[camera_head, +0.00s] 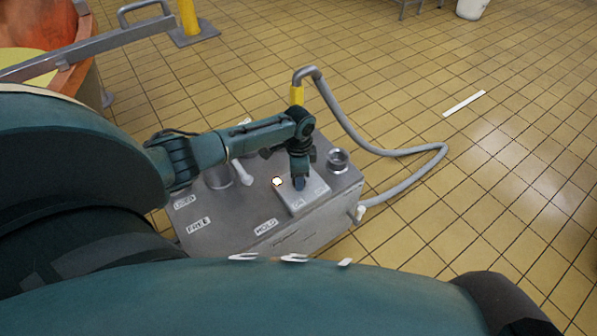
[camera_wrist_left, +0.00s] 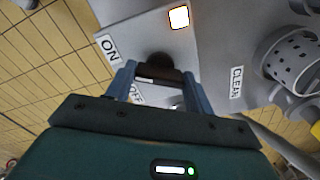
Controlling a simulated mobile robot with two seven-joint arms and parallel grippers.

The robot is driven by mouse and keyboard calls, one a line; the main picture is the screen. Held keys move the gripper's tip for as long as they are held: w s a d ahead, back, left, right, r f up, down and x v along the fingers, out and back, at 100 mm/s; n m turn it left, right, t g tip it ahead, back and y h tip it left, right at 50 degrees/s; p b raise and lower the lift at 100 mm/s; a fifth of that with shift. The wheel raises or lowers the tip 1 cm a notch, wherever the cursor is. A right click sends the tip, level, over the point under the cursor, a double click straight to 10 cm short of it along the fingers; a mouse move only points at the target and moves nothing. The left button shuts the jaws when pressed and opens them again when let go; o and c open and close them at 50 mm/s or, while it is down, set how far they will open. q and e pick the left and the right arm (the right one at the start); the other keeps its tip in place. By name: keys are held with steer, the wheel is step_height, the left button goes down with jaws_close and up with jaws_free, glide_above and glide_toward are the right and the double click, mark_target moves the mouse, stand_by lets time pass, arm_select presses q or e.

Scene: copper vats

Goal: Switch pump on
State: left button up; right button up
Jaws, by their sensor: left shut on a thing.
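The pump is a grey metal box (camera_head: 240,226) on the tiled floor in the head view. A raised switch plate (camera_head: 318,197) sits on its top right, with a lit white lamp (camera_head: 277,182) at one corner; the lamp glows orange-white in the left wrist view (camera_wrist_left: 179,17). My left gripper (camera_head: 299,184) points down onto this plate. In the wrist view, its blue fingers (camera_wrist_left: 160,82) are shut on a dark switch (camera_wrist_left: 159,62). My right gripper is out of view.
A round metal fitting (camera_head: 338,159) stands beside the plate. A grey hose (camera_head: 345,119) loops over the floor on the right. HOLD (camera_head: 266,227) and FREE (camera_head: 199,225) labels mark the box. A copper vat (camera_head: 85,85) is at upper left. Floor at right is mostly clear.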

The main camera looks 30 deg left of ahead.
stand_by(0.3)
arm_select(q)
steer(key=o, duration=1)
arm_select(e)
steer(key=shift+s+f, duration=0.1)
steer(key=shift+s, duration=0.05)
arm_select(q)
step_height(320, 180, up, 13)
steer(key=p, duration=0.3)
steer(key=shift+r, duration=0.15)
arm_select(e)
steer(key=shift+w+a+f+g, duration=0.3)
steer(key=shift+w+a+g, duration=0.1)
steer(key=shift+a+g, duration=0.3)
